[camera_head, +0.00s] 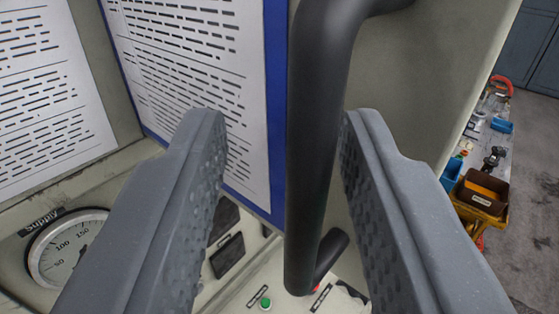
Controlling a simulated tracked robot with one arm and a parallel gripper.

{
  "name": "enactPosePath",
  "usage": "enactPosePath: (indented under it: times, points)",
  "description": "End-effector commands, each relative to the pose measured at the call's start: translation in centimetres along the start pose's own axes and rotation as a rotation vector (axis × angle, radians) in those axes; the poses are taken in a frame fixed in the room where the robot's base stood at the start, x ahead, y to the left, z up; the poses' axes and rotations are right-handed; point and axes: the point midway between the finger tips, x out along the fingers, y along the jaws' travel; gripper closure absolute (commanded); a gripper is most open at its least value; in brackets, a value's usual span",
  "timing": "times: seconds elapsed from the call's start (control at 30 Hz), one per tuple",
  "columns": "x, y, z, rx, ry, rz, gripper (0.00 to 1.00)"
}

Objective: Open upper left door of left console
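A thick black bar handle (322,130) runs down the middle of the view. Its bent ends meet a beige-grey panel (430,80), which looks like the console door. My gripper (283,118) is open, with its two grey ridged fingers on either side of the handle. The left finger is clearly apart from the bar. The right finger is close to it, and I cannot tell if they touch. How far the door stands open is not clear from this view.
A blue-edged printed sheet (195,75) and another sheet (45,90) are at the left. A round "Supply" gauge (62,250) and a green button (265,302) sit lower down. At the right, a bench (485,150) holds tools and bins, beside grey floor (535,190).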

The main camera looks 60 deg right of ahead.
Motion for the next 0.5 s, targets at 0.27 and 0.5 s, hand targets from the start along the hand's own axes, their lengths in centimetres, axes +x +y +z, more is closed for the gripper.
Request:
enactPosePath:
  times: [0.27,0.5]
  points:
    - [-0.1,-0.1,-1.7,-0.002,-0.002,-0.003,0.68]
    - [-0.1,0.9,-2.6,0.000,0.000,0.002,0.68]
